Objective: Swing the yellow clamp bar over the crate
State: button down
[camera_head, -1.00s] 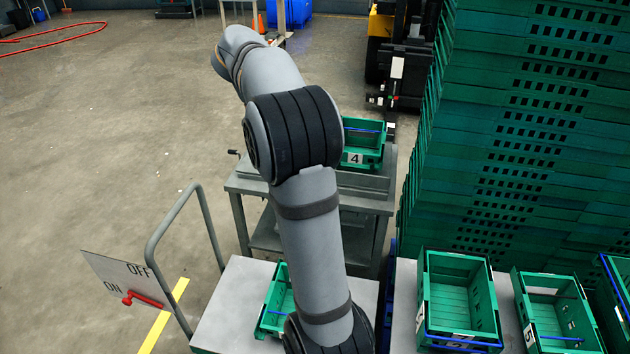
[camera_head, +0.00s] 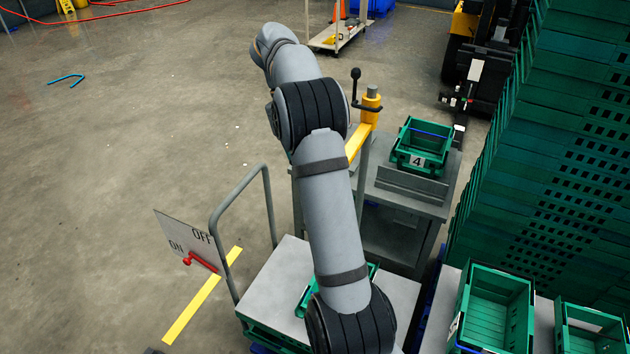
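The yellow clamp bar (camera_head: 357,140) shows just right of my arm. It runs down and left from a yellow post head (camera_head: 371,106) with a black-knobbed lever (camera_head: 356,88), and its near end is hidden behind my arm. The green crate (camera_head: 410,169) labelled 4 sits on a grey metal table (camera_head: 419,202), right of the bar. The visible part of the bar is beside the crate, not over it. My arm reaches up and away to the left. My gripper is out of sight beyond the far arm link.
A grey cart (camera_head: 280,270) with a tubular handle holds another green crate (camera_head: 305,300), mostly hidden by my arm. An ON/OFF sign with a red lever (camera_head: 201,262) stands left. Stacked green crates (camera_head: 570,130) wall off the right. The floor at left is mostly open.

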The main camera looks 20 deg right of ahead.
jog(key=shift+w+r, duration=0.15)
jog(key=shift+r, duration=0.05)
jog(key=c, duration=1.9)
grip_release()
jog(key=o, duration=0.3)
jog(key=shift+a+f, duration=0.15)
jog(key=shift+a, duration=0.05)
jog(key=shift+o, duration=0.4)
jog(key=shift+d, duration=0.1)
